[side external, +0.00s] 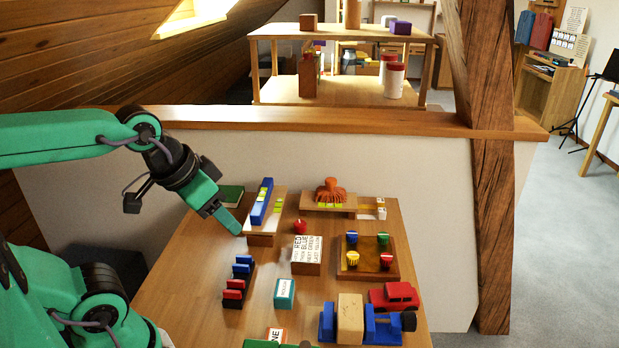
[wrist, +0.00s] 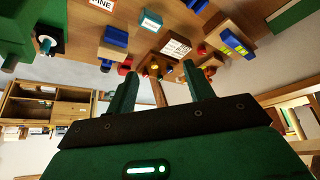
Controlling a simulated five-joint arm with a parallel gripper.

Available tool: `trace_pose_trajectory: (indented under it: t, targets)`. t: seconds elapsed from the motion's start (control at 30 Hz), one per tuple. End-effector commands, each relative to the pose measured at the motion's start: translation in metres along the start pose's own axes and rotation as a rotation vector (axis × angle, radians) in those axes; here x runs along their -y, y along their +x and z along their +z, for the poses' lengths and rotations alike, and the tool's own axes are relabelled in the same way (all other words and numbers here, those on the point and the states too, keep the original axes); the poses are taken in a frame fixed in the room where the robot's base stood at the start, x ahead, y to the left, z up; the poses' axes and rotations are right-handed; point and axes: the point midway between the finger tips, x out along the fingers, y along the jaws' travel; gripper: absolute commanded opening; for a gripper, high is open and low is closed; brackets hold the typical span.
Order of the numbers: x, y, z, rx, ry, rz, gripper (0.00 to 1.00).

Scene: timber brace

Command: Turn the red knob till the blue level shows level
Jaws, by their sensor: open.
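The blue level (side external: 261,201) is a long blue bar with yellow-green vials on a wooden stand at the back left of the table. It also shows in the wrist view (wrist: 236,42); the bubble is too small to read. A round red knob (side external: 300,227) sits just right of the level's stand, and a red spot in the wrist view (wrist: 202,49) appears to be it. Another red knob (side external: 386,260) is on a wooden board with blue, green and yellow ones. My gripper (side external: 234,227) is open and empty, left of the level and apart from the round red knob.
A lettered block (side external: 307,255) stands in front of the round red knob. Red and blue clips (side external: 238,281), a teal box (side external: 284,293), a red toy car (side external: 394,296) and a blue vise with a wooden block (side external: 350,318) occupy the front. A dark green book (side external: 229,196) lies behind my gripper.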

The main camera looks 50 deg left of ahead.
Motion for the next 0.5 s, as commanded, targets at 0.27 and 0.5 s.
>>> trace_pose_trajectory:
  t: [0.27,0.5]
  targets:
    - [0.0001,0.0,-0.0002,0.0,0.0,0.0,0.52]
    - [0.0008,0.0001,-0.0033,0.004,-0.008,-0.002,0.53]
